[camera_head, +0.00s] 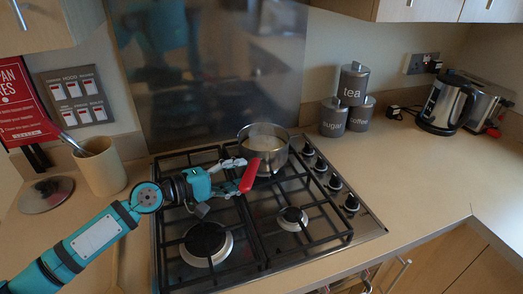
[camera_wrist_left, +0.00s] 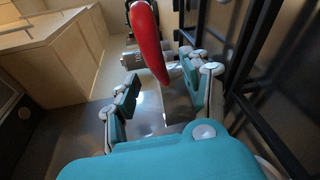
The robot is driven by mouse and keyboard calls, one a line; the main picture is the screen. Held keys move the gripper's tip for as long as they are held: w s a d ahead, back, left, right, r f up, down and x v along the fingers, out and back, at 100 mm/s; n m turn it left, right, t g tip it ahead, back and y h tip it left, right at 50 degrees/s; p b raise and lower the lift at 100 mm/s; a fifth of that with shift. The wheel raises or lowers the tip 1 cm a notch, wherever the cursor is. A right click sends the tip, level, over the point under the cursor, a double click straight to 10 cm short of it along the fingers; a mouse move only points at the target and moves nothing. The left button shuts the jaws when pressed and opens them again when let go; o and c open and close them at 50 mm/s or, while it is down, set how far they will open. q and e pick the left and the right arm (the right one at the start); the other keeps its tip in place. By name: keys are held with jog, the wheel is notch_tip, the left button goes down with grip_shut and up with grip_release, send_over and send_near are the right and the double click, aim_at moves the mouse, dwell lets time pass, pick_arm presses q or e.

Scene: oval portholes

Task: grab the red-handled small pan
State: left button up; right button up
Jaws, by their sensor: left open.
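The small steel pan (camera_head: 264,150) stands on the far burner of the hob in the head view. Its red handle (camera_head: 249,176) points toward the front left. My left gripper (camera_head: 236,176) comes in from the left and is open right beside the handle. In the left wrist view the red handle (camera_wrist_left: 149,40) hangs in from the top, its lower end showing between the two spread fingers of the gripper (camera_wrist_left: 163,84). I cannot tell whether a finger touches it. The pan's bowl is not clear in that view. My right gripper is in neither view.
Black grates cover the hob (camera_head: 300,262), with knobs (camera_head: 335,183) along its right side. Grey canisters (camera_head: 354,84) and a kettle (camera_head: 446,103) stand at the back right. A utensil pot (camera_head: 101,171) and a lid (camera_head: 46,195) are at the left. The right counter front is clear.

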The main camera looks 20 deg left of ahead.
aim_at(252, 167)
pick_arm(q)
jog(key=p+x, duration=0.1)
jog(key=x, duration=0.3)
jog(key=shift+w+d, duration=0.2)
jog(key=shift+s, duration=0.1)
jog(key=shift+c, duration=0.4)
grip_shut()
jog(key=shift+r, duration=0.25)
